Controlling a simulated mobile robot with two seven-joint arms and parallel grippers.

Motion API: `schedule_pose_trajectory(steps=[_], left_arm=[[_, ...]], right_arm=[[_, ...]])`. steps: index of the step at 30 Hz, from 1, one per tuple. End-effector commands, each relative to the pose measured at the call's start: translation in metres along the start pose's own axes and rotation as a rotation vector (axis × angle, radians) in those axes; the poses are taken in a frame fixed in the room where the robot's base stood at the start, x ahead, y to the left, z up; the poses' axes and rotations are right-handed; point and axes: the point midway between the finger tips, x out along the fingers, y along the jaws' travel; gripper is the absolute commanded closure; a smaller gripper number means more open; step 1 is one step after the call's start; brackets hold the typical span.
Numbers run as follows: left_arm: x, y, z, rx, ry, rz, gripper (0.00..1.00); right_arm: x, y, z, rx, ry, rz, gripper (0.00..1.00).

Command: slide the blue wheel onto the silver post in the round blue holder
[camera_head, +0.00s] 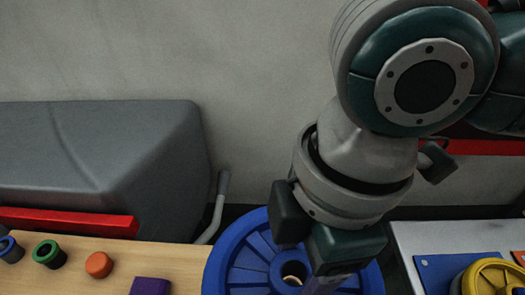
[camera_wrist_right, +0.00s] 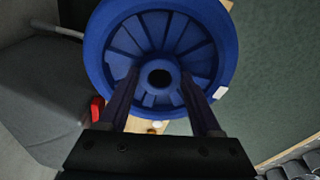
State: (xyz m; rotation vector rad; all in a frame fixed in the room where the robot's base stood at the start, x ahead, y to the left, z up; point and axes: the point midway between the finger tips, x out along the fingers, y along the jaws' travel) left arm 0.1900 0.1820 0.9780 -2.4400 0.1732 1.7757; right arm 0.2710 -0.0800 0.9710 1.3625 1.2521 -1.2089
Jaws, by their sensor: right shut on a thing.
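The blue wheel (camera_head: 236,262) is at the bottom middle of the head view, cut off by the frame's lower edge. It is spoked, with a round hole in its hub. It also fills the upper middle of the right wrist view (camera_wrist_right: 112,62). My right gripper (camera_wrist_right: 160,76) is shut on the wheel's hub, one finger on each side of the hole. In the head view, my right gripper (camera_head: 305,277) comes down over the wheel from above. Neither the silver post nor the round blue holder can be made out. My left gripper is not in view.
A wooden table (camera_head: 95,262) at left carries a blue ring (camera_head: 10,250), a green ring (camera_head: 48,254), an orange disc (camera_head: 99,265) and a purple block (camera_head: 150,286). A pale table (camera_head: 415,232) at right carries a yellow wheel (camera_head: 490,277). A grey machine (camera_head: 100,150) stands behind.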

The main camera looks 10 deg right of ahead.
Motion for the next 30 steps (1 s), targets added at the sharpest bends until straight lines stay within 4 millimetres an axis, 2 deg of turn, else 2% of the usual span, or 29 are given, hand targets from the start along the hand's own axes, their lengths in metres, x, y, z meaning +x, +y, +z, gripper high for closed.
schedule_pose_trajectory(steps=[14,30], left_arm=[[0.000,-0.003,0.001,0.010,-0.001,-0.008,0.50],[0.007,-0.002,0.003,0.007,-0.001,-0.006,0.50]], right_arm=[[0.001,0.001,-0.001,-0.001,0.003,0.003,1.00],[0.018,0.001,0.001,-0.001,0.003,0.003,1.00]])
